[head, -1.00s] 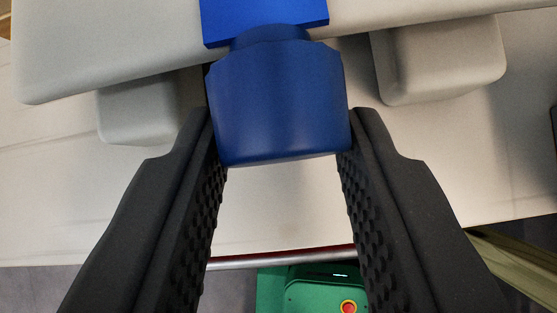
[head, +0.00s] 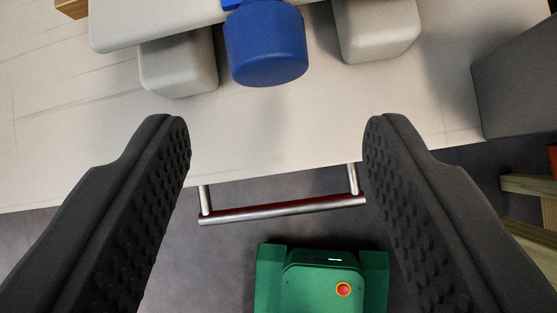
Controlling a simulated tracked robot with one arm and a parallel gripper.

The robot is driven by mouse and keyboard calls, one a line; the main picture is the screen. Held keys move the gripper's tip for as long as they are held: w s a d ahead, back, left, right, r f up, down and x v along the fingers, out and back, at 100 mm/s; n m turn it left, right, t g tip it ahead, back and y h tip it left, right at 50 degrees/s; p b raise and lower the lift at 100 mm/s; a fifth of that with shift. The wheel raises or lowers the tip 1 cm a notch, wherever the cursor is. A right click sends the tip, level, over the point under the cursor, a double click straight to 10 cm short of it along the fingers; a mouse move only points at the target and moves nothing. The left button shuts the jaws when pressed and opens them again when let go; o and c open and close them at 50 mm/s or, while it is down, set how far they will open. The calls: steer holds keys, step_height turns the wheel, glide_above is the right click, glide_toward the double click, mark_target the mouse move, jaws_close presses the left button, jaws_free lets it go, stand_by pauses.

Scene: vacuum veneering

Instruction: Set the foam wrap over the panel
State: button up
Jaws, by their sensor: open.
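A pale slab with rounded edges (head: 160,22), which appears to be the foam wrap, lies at the top of the view and runs out of frame. Two pale rounded blocks (head: 178,66) (head: 377,30) show at its near side. A blue handle with a thick rounded knob (head: 266,45) sticks out from it toward me. My gripper (head: 277,122) is wide open and empty, with its fingertips short of the knob and apart from it. I cannot make out the panel; whether it lies under the slab is hidden.
The pale table top (head: 60,130) has bare room around the knob. A metal bar handle (head: 283,210) runs along its near edge. A grey box-like block (head: 520,80) stands at the right, with wooden pieces (head: 530,185) beside it. My green base shows at the bottom.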

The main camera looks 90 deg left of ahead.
steer(key=v, duration=0.7)
steer(key=shift+s+r, duration=0.15)
steer(key=shift+s, duration=0.15)
steer(key=shift+d, duration=0.1)
steer(key=w+d+r+t, duration=0.2)
steer(key=r, duration=0.9)
steer(key=w+d+r+t, duration=0.1)
steer(key=w+r+t, duration=0.1)
steer(key=r, duration=0.9)
steer(key=s+r+t, duration=0.1)
steer(key=s+r, duration=0.2)
steer(key=r, duration=0.5)
steer(key=s+d+r+t+h, duration=0.1)
steer(key=s+r, duration=0.1)
steer(key=r, duration=0.7)
steer(key=s+d+r+t, duration=0.1)
steer(key=s+r, duration=0.2)
steer(key=r, duration=0.5)
steer(key=shift+s+r+t+h, duration=0.25)
steer(key=shift+s+t+h, duration=0.05)
steer(key=shift+d, duration=0.1)
steer(key=c, duration=0.3)
steer(key=shift+w, duration=0.1)
steer(key=shift+c, duration=0.2)
